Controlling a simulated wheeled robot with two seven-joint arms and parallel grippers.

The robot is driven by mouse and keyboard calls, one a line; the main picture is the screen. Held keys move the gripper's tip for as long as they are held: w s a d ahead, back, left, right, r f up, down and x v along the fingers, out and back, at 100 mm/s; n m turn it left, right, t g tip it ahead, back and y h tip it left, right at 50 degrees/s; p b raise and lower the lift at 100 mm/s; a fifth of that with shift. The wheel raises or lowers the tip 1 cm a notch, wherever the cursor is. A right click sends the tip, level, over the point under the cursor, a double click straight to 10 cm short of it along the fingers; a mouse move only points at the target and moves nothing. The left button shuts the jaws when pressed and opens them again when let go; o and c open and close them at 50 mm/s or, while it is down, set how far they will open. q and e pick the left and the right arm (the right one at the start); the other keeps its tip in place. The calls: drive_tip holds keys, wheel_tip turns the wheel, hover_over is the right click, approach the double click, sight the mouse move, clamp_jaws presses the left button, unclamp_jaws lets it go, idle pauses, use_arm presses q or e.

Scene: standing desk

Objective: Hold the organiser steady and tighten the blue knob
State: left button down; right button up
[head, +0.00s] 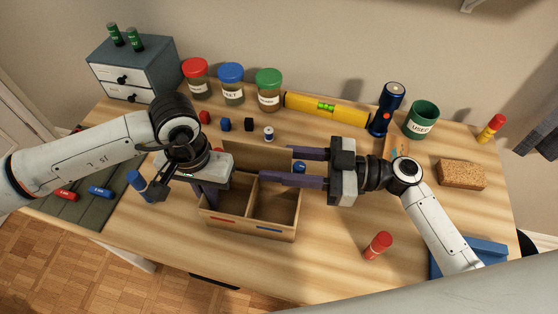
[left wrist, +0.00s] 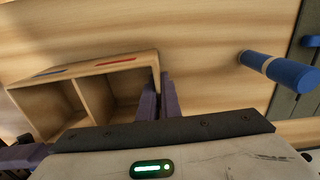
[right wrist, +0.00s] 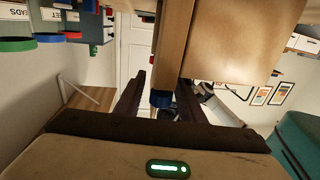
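The wooden organiser (head: 289,222) stands mid-desk, with two open compartments and red and blue strips on its front rim. My left gripper (head: 209,196) is at its left wall. In the left wrist view its two fingers (left wrist: 159,100) are close together with the wall (left wrist: 156,76) between them. The blue knob (head: 299,167) is at the organiser's right side, and it shows in the right wrist view (right wrist: 160,98). My right gripper (head: 292,167) is open, with its fingers on either side of the knob and gaps visible.
Behind stand lidded jars (head: 231,84), a yellow level (head: 326,108), a dark blue flashlight (head: 387,108) and a green cup (head: 422,120). Small blocks and a spool (head: 268,133) lie behind the organiser. A red cylinder (head: 378,246) is front right; a blue one (head: 140,186) is left. A sponge (head: 461,174) lies right.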

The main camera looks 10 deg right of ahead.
clamp_jaws()
drive_tip(key=shift+w+d+m+t+h, duration=0.1)
drive_tip(key=shift+w+m+t+h, duration=0.1)
drive_tip(key=shift+m+t, duration=0.25)
drive_tip(key=shift+w+m+t+h, duration=0.1)
drive_tip(key=shift+m+t+h, duration=0.15)
drive_tip(key=shift+t, duration=0.3)
drive_tip(key=shift+o, duration=0.9)
unclamp_jaws()
drive_tip(key=v, duration=1.2)
